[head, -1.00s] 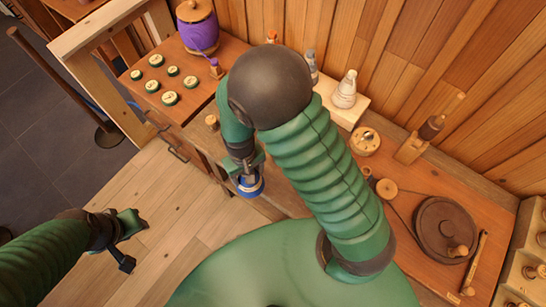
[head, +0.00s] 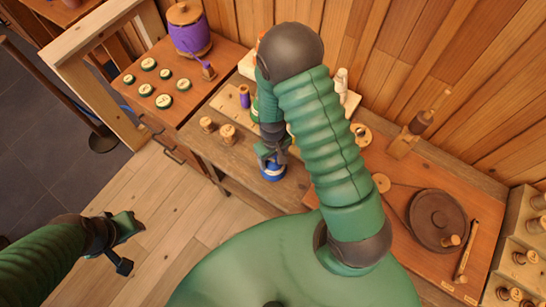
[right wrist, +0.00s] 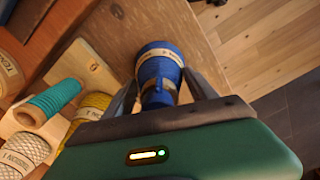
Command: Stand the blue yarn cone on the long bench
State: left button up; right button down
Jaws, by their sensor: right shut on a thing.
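The blue yarn cone (head: 272,171) is in my right gripper (head: 271,156), at the front edge of the long bench (head: 205,150) in the head view. In the right wrist view the cone (right wrist: 160,62) sits between the two jaws, its wide banded end pointing away from me. The bench top (right wrist: 115,30) shows beside and beyond it. I cannot tell whether the cone touches the bench. My left gripper (head: 125,246) is open and empty over the floor at lower left.
Two wooden spools (head: 228,134) stand on the bench left of the cone. In the right wrist view a teal cone (right wrist: 52,98) and a yellow cone (right wrist: 88,110) are on a pale wooden board (right wrist: 95,68). A purple barrel-shaped container (head: 190,35) stands at the back left.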

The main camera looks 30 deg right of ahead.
jog(key=shift+f, duration=0.15)
jog(key=c, duration=0.5)
grip_release()
jog(key=shift+o, duration=1.2)
jog(key=shift+d, duration=0.1)
